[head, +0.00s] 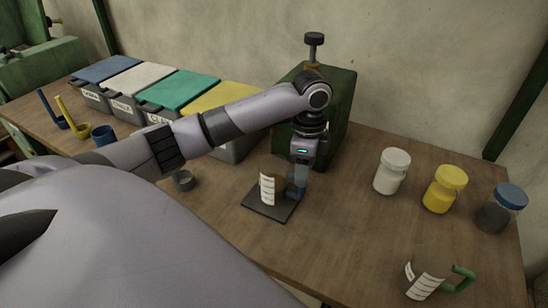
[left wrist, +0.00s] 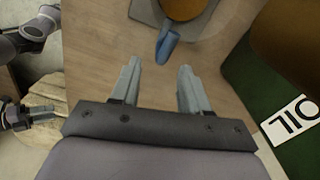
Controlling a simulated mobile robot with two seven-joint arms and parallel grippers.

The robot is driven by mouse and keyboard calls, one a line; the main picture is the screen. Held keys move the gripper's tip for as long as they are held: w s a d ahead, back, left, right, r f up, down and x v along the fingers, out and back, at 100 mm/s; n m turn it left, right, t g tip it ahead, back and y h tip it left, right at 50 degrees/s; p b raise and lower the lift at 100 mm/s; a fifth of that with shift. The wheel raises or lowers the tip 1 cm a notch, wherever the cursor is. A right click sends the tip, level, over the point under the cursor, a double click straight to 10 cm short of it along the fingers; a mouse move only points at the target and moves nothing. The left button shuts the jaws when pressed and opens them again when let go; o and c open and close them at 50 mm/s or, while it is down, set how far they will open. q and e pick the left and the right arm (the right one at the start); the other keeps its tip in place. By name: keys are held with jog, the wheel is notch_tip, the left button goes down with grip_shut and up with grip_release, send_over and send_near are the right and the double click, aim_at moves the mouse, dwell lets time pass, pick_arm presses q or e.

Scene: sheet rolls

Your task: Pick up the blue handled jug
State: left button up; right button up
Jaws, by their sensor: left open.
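The blue handled jug (head: 268,189) is brown with a white printed label and stands upright on a dark square mat (head: 255,207). Its blue handle (head: 292,191) faces right, partly behind my gripper. My left gripper (head: 300,188) points down at the handle side of the jug. In the left wrist view the left gripper (left wrist: 160,70) is open and empty, with the blue handle (left wrist: 166,42) just beyond and between its fingertips. The jug body (left wrist: 184,8) is cut by the top edge. What seems to be my right gripper (left wrist: 40,116) shows small; its jaws are unclear.
A green box (head: 340,110) stands close behind the left gripper. White (head: 391,172), yellow (head: 444,189) and blue-lidded (head: 500,208) jars stand right. A green handled jug (head: 425,280) is at front right. Several lidded bins (head: 178,90) line the back left. A small grey cup (head: 184,180) sits left.

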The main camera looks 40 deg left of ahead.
aim_at(300, 197)
pick_arm(q)
jog(key=shift+a+f, duration=0.15)
jog(key=shift+f, duration=0.1)
notch_tip(300, 197, down, 7)
jog(key=shift+r+p, duration=0.15)
jog(key=shift+p, duration=0.25)
grip_shut()
